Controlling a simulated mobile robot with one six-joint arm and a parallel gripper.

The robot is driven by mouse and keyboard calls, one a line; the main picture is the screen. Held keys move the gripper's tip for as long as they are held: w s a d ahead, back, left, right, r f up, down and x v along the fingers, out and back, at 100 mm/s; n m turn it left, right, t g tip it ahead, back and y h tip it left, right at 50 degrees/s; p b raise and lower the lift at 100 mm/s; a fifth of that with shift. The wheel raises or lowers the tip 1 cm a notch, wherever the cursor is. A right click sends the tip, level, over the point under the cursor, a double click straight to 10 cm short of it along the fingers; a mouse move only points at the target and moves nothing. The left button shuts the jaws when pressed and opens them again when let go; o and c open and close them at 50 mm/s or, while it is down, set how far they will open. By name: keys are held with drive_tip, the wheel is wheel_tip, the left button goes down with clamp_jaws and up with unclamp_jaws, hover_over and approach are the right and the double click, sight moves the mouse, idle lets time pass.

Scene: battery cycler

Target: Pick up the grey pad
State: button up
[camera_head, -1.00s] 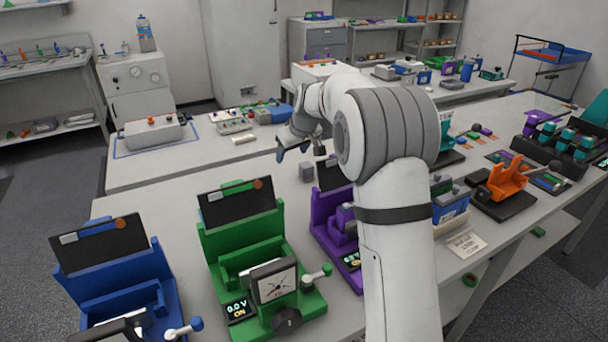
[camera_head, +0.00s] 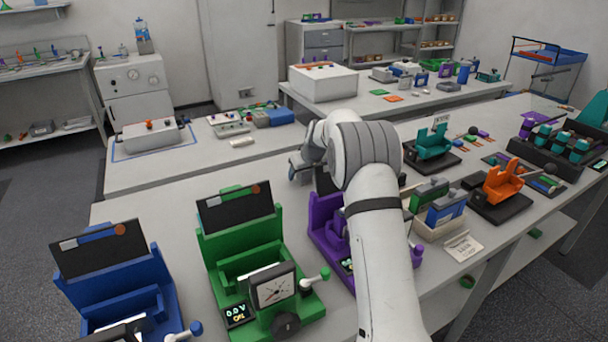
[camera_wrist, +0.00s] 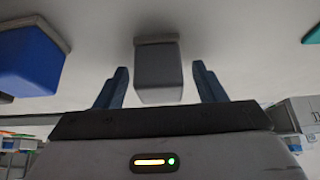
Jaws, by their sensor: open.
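The grey pad (camera_wrist: 158,78) is a small grey block with a lighter slab at one end. In the wrist view it shows between the two blue-grey fingers of my gripper (camera_wrist: 160,67). Gaps show on both sides of it, and I cannot tell how deep it sits between the fingers. My gripper is open and not closed on it. In the head view my gripper (camera_head: 297,171) is low over the white bench, behind the purple device, and it hides the pad there.
A blue block (camera_wrist: 30,58) lies left in the wrist view. In the head view, purple (camera_head: 328,222), green (camera_head: 240,240) and blue (camera_head: 118,283) devices line the bench's front. A teal device (camera_head: 434,143) and an orange one (camera_head: 502,180) stand right. Bench left of my gripper is clear.

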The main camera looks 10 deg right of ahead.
drive_tip(key=c, duration=1.1)
wheel_tip(320, 180, up, 18)
drive_tip(key=shift+f, duration=0.1)
idle(0.4)
